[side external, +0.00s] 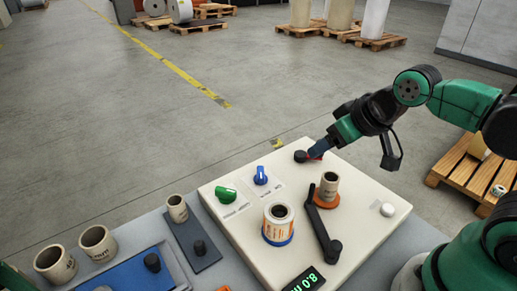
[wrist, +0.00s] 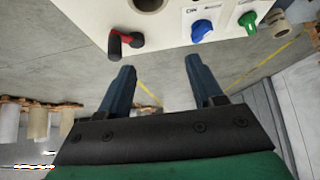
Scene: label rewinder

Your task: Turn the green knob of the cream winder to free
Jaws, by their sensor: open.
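The cream winder (side external: 245,222) stands on a grey bench in the side view. Its green knob (side external: 226,195) sits near the left edge of the top face, beside a small printed label too small to read. The green knob also shows at the upper right of the wrist view (wrist: 247,22). My gripper (side external: 316,151) is over the far edge of the winder, to the right of and beyond the green knob. In the wrist view its two blue fingers (wrist: 160,68) are apart with nothing between them. The gripper is clear of the green knob.
A blue knob (side external: 261,176) sits between the green knob and my gripper. A red and black handle (wrist: 125,43) is near my fingers. A label roll (side external: 278,224), a black crank arm (side external: 322,226) and a cardboard core (side external: 329,186) stand on the winder.

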